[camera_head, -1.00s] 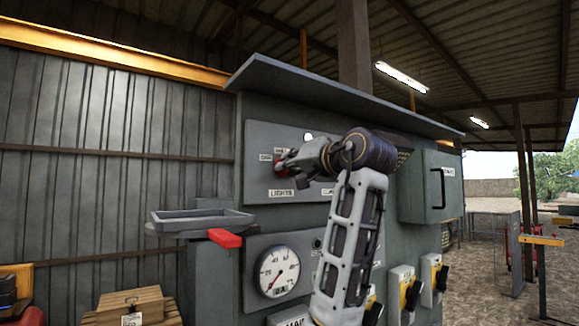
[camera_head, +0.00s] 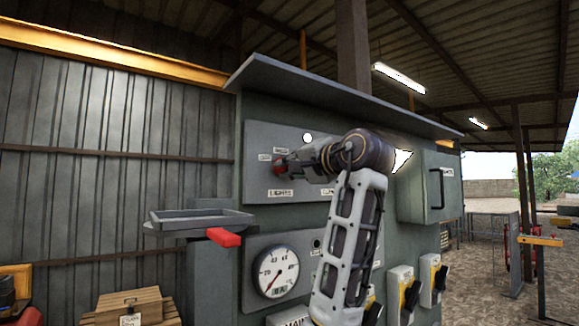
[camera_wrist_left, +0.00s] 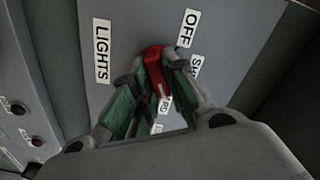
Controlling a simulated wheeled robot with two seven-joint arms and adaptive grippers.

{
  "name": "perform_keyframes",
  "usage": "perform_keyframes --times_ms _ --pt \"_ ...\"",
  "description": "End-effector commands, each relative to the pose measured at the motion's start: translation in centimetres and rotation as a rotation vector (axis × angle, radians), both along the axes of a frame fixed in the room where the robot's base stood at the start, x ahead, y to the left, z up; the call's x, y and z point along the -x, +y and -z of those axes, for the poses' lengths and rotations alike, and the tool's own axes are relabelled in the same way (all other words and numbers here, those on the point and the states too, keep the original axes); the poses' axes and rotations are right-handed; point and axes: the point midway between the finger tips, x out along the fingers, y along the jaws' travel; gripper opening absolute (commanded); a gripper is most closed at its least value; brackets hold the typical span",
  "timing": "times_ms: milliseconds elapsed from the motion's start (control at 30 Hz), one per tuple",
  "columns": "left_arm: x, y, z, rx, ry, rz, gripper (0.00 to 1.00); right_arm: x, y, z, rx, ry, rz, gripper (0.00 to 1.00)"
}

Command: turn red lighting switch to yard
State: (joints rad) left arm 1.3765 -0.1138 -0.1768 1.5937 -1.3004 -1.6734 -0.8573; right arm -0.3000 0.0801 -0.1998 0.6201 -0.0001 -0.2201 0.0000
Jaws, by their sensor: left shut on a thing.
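The red lighting switch (camera_head: 278,169) is on the upper grey panel (camera_head: 262,139) of the cabinet, above a LIGHTS label (camera_head: 280,193). My left gripper (camera_head: 286,168) reaches it from the right and is shut on it. In the left wrist view, the fingers of my left gripper (camera_wrist_left: 156,72) grip both sides of the red switch (camera_wrist_left: 154,58). The white mark on the switch points towards a partly hidden label ending in "RD" (camera_wrist_left: 166,104). An OFF label (camera_wrist_left: 187,28) and a cut-off "SH" label (camera_wrist_left: 195,66) are beside it. My right gripper is not seen.
A grey tray (camera_head: 200,222) and a red handle (camera_head: 225,238) stick out left of the cabinet. A round gauge (camera_head: 277,272) is below the panel. A box with a handle (camera_head: 428,187) and several yellow-and-black switches (camera_head: 433,275) are to the right.

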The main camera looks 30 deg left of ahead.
Motion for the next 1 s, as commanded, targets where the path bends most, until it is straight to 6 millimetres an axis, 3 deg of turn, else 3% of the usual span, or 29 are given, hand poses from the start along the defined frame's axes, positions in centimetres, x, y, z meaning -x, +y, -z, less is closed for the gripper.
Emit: perform_keyframes --times_ms 233,267,433,1000 --pt "-0.1 -0.1 0.0 -0.002 0.002 0.002 0.00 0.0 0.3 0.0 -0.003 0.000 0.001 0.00" --pt "-0.1 -0.1 0.0 -0.002 0.002 0.002 0.15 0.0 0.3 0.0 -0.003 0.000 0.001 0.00" --pt "0.0 0.0 0.0 -0.001 0.002 0.001 0.36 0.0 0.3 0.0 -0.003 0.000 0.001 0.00" --pt "0.4 -1.0 0.0 -0.001 -0.001 0.000 0.36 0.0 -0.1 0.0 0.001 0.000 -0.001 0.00"
